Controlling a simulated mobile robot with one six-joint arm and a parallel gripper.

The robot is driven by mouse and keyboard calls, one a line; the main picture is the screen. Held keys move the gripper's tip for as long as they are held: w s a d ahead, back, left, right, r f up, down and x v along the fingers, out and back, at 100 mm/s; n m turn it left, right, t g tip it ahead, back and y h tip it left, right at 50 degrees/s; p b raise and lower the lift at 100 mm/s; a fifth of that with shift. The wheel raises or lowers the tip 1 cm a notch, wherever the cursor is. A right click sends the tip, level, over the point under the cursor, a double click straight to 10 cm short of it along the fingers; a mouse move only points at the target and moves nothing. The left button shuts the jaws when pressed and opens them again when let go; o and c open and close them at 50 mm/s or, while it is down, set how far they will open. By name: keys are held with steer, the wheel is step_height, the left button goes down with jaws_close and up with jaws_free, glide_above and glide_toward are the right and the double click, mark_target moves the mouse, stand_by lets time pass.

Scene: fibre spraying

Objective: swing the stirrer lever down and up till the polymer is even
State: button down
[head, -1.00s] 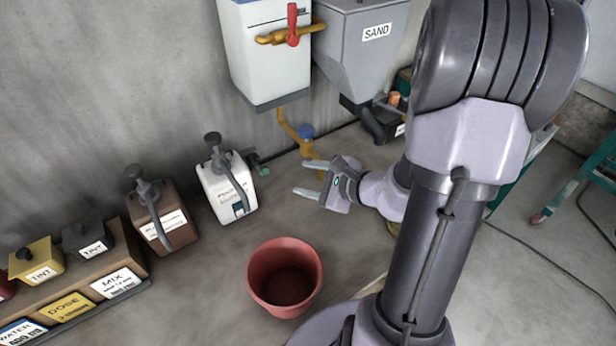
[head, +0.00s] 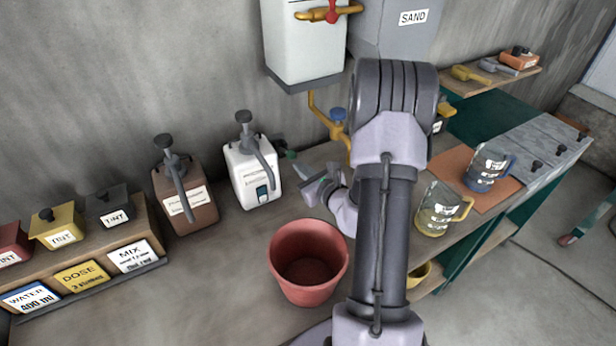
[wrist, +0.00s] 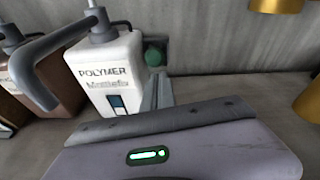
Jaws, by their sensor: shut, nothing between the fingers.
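The white polymer container (head: 257,182) stands on the bench against the wall, with a grey bent spout and pump head (head: 244,118) on top. A dark side fitting with a green end (head: 291,154) sticks out at its right; in the wrist view this green part (wrist: 155,52) is beside the "POLYMER" label. A small blue window (wrist: 118,104) is on the container's front. I cannot see the polymer inside clearly. My gripper (head: 308,182) is shut and empty, just right of the container and below the green part. Its fingers (wrist: 160,90) show in the wrist view, apparently apart from the green part.
A red bucket (head: 308,262) stands in front of my gripper. A brown pump container (head: 187,200) is left of the white one. A yellow pipe (head: 322,112) comes down from the hopper behind. Two jugs, one yellow-handled (head: 440,210), stand on the right.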

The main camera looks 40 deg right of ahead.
steer(key=shift+w, duration=0.4)
